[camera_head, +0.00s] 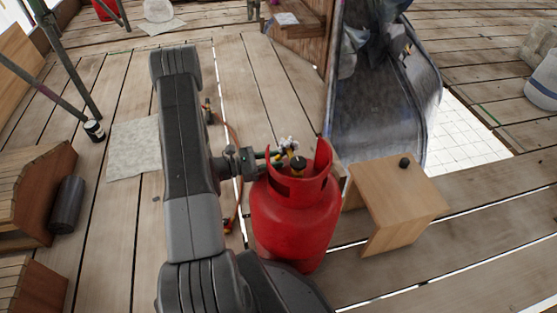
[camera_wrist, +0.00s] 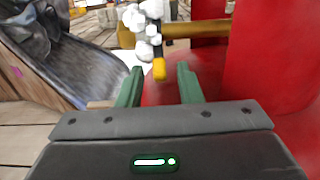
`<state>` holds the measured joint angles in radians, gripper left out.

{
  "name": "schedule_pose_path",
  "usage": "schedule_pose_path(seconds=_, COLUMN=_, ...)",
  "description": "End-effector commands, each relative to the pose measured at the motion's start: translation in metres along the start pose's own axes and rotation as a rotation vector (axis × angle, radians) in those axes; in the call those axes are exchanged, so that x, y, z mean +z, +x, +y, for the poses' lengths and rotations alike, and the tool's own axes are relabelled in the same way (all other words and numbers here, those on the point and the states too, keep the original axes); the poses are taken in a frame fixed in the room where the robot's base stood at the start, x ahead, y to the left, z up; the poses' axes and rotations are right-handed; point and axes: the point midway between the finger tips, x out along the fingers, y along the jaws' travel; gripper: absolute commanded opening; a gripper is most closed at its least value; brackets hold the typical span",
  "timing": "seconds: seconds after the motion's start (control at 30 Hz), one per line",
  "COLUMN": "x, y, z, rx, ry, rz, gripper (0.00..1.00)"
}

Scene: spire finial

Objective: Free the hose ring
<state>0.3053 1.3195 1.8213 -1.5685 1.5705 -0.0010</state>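A red gas cylinder (camera_head: 293,222) stands upright right of my arm; its red body (camera_wrist: 215,85) fills much of the wrist view. A brass fitting (camera_wrist: 195,29) and a white lobed knob (camera_wrist: 146,22) sit at its top, with a small yellow-tipped part (camera_wrist: 159,69) below the knob. My gripper (camera_wrist: 159,86) is open, its two green fingers apart on either side of and just short of the yellow tip. In the head view my gripper (camera_head: 262,161) is at the collar. An orange hose (camera_head: 237,195) lies behind my arm; I cannot make out a hose ring.
Scaffold poles (camera_head: 65,60), a dark cylinder (camera_head: 67,204) and wooden blocks (camera_head: 35,185) are at left.

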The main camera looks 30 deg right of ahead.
Motion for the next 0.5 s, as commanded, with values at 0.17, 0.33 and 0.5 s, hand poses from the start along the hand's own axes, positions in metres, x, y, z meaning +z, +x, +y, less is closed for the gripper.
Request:
schedule_pose_path(seconds=0.17, x=0.0, y=0.015, z=0.0, rx=-0.001, ry=0.0, rz=0.0, gripper=0.33)
schedule_pose_path(seconds=0.33, x=0.0, y=0.02, z=0.0, rx=0.0, ry=0.0, rz=0.0, gripper=0.33)
schedule_pose_path(seconds=0.5, x=0.001, y=0.02, z=0.0, rx=0.001, ry=0.0, rz=0.0, gripper=0.33)
